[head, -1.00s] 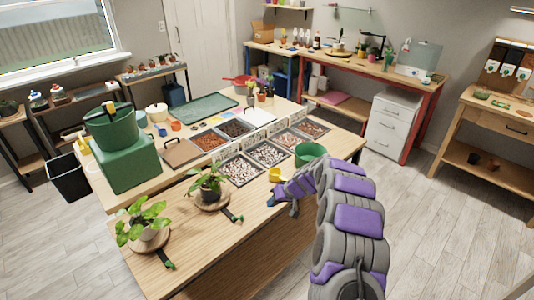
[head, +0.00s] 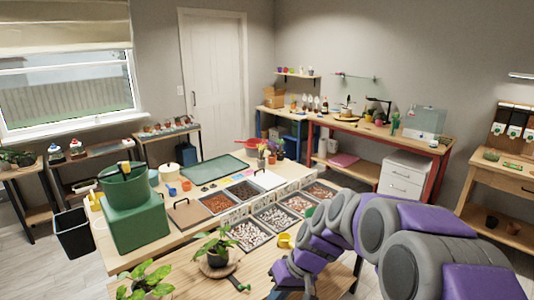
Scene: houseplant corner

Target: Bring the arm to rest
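My arm, grey with purple pads, comes in from the lower right of the head view and curves down to the front edge of the wooden table (head: 190,247). My gripper (head: 290,282) is at the lower middle, over or beside the table's near edge. It is small and partly hidden by the arm, so I cannot tell whether its fingers are open or shut. A yellow cup (head: 285,241) stands on the table just beyond it. A potted plant (head: 217,248) on a round wooden board is to its left.
Trays of pebbles and soil (head: 250,235) fill the table's middle. A green bucket (head: 124,184) sits on a green box (head: 137,222) at left. Another leafy plant (head: 145,280) is at the near left. A workbench (head: 350,122) and white drawers (head: 404,175) stand behind. Floor shows at right.

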